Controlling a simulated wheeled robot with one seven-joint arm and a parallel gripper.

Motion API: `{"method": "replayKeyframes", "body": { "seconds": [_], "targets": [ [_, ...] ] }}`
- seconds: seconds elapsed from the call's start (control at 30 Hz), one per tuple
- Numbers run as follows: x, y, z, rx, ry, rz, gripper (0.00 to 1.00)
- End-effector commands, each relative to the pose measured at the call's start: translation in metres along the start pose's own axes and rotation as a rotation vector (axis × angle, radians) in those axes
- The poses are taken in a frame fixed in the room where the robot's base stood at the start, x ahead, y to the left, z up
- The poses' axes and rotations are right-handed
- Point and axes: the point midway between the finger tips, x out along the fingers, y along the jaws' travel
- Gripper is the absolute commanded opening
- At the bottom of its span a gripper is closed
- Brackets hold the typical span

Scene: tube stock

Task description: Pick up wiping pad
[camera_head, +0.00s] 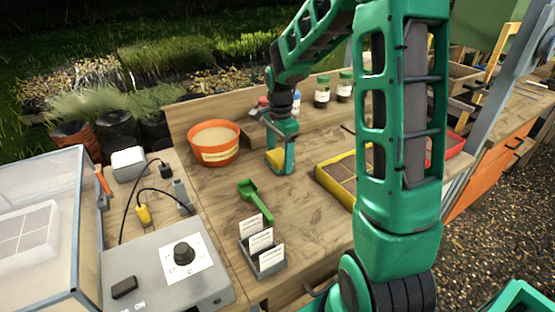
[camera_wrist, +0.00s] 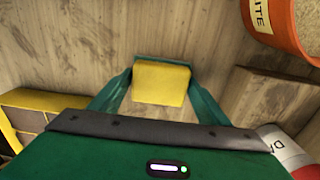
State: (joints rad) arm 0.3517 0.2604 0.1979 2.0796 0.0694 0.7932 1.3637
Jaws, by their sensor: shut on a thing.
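The wiping pad (camera_wrist: 161,83) is a yellow block. In the wrist view it sits between the two green fingers of my gripper (camera_wrist: 162,85), which are shut on it. In the head view the yellow pad (camera_head: 275,158) shows at the lower end of my gripper (camera_head: 281,161), over the wooden bench between the orange bowl and the yellow tray. I cannot tell whether the pad touches the bench top or is a little above it.
An orange bowl (camera_head: 213,144) stands left of my gripper. A yellow divided tray (camera_head: 341,183) lies to the right. A green scoop (camera_head: 249,193) and a label holder (camera_head: 262,262) are nearer the front. Jars (camera_head: 322,92) stand at the back. Bare bench lies around the scoop.

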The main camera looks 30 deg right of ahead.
Motion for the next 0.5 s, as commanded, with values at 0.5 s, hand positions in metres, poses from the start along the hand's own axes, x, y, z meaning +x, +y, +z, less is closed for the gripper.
{"method": "replayKeyframes", "body": {
  "seconds": [0.5],
  "targets": [
    [-0.064,0.014,0.041,-0.006,0.001,-0.003,0.44]
  ]
}}
